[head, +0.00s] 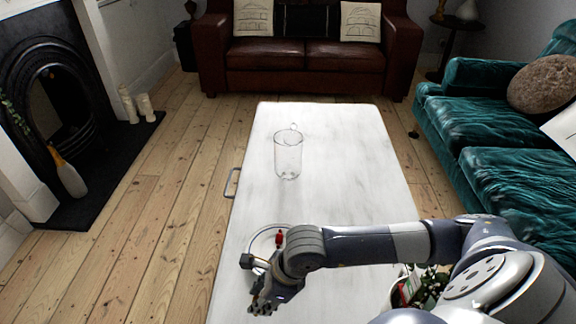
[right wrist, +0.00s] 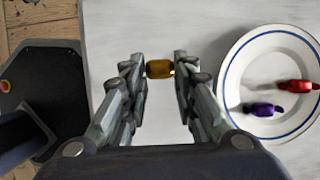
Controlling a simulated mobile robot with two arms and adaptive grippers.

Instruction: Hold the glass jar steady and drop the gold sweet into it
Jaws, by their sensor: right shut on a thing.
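The clear glass jar (head: 288,158) stands upright on the white table; a small round glass knob shows at its far top edge. My right gripper (head: 259,306) is low over the near left part of the table, well short of the jar. In the right wrist view its fingertips (right wrist: 160,69) are shut on the gold sweet (right wrist: 159,68). The gold sweet cannot be made out in the head view. My left gripper is in neither view, and nothing holds the jar.
A white plate with a blue rim line (right wrist: 248,68) lies beside the right gripper, holding a red sweet (right wrist: 298,86) and a purple sweet (right wrist: 263,109). A container with greenery (head: 420,287) is partly hidden by my right arm. The table (head: 345,165) around the jar is clear.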

